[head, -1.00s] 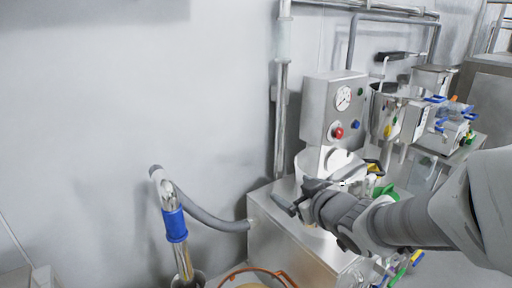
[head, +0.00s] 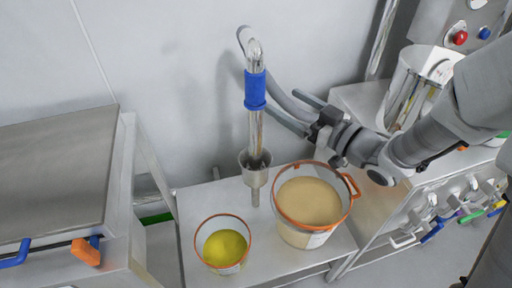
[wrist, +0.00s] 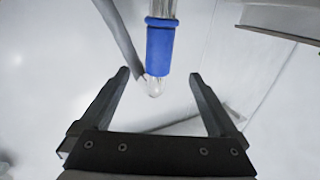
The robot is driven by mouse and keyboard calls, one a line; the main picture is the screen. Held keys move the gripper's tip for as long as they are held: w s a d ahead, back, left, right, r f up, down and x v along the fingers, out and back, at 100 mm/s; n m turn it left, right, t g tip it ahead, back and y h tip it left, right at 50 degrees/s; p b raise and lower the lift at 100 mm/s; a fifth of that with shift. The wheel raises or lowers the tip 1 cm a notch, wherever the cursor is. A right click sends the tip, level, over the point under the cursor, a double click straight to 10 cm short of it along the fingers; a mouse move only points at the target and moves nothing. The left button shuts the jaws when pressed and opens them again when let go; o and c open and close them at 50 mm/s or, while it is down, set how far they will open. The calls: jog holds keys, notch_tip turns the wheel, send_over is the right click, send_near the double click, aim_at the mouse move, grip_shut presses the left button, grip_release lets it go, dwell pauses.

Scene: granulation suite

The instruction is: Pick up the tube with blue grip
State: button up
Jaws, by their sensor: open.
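The metal tube with a blue grip (head: 255,90) stands upright, its lower end in a metal funnel-like holder (head: 254,168) over the low table. A grey hose runs from its bent top along the wall. My gripper (head: 295,108) is open, just right of the tube, with its fingers pointing left towards it at about the height of the grip's lower edge. In the wrist view the blue grip (wrist: 160,48) lies ahead of the open fingers (wrist: 160,75), roughly midway between them. Nothing is between the fingers.
On the low table (head: 200,199) stand a bucket of tan powder (head: 301,236), below my gripper, and a smaller tub of yellow powder (head: 224,265). A steel cabinet (head: 55,175) stands at left. A steel machine with a red button (head: 460,38) is at right.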

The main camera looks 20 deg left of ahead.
aim_at(262, 88)
jog(key=b+x, duration=0.2)
jog(key=x, duration=0.9)
jog(key=shift+w+a+f, duration=0.1)
jog(key=shift+w+a, duration=0.1)
jog(key=shift+a, duration=0.05)
grip_shut()
